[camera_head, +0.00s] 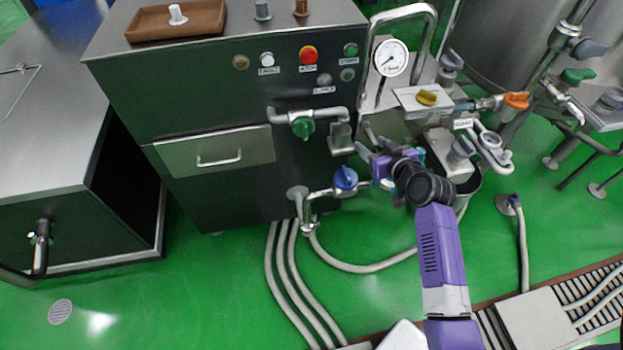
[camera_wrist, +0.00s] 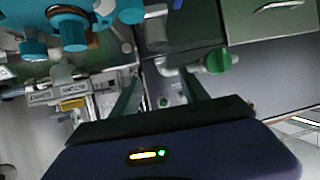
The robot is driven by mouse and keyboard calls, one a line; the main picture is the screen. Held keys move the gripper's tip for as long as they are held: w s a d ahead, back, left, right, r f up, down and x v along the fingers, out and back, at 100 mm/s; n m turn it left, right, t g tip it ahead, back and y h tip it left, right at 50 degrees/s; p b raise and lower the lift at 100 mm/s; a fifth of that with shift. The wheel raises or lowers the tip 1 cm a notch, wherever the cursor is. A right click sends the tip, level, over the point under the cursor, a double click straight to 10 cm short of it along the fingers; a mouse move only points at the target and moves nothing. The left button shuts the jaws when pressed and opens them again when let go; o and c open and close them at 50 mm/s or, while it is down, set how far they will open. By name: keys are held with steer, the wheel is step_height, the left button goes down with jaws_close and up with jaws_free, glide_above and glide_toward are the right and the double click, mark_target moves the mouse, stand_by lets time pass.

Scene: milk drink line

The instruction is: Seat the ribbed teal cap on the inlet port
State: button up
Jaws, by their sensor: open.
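My gripper (camera_head: 368,158) is in front of the dark cabinet's right side, near its pipes. In the wrist view the two dark fingers of my gripper (camera_wrist: 160,92) are apart with nothing clearly held between them. Small teal parts (camera_head: 388,184) show beside my wrist in the head view, partly hidden by it. Large teal rounded parts (camera_wrist: 70,28) fill the top left of the wrist view. I cannot tell whether any of these is the ribbed teal cap. A pipe end with a grey fitting (camera_head: 340,138) is close to the fingers; I cannot tell which opening is the inlet port.
A gauge (camera_head: 391,58) stands above. A brown tray (camera_head: 176,20) is on the cabinet top. Hoses (camera_head: 290,285) cross the green floor; floor at left is open.

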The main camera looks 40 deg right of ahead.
steer(key=w+a+n+y+p, duration=0.1)
steer(key=a+p, duration=0.1)
steer(key=a, duration=0.8)
steer(key=w+a+n+t+y+p, duration=0.1)
steer(key=a+n+y+p, duration=0.1)
steer(key=a, duration=0.8)
steer(key=shift+w+f+p, duration=0.2)
steer(key=shift+w+p, duration=0.1)
steer(key=shift+p, duration=0.2)
steer(key=shift+r, duration=0.1)
steer(key=s+r+m+t+h, duration=0.2)
steer(key=s+r, duration=0.2)
steer(key=r, duration=0.3)
steer(key=s+a+r+n+y, duration=0.1)
steer(key=s+a+r, duration=0.2)
steer(key=s, duration=0.5)
steer(key=s+a+r+n+y, duration=0.1)
steer(key=s+a+r+y, duration=0.1)
steer(key=s+a, duration=0.3)
steer(key=s+a+r+n+y, duration=0.1)
steer(key=s+a+r, duration=0.3)
steer(key=s, duration=0.8)
steer(key=shift+s+a+r+n, duration=0.15)
steer(key=shift+s+a+n, duration=0.15)
steer(key=shift+s+n, duration=0.1)
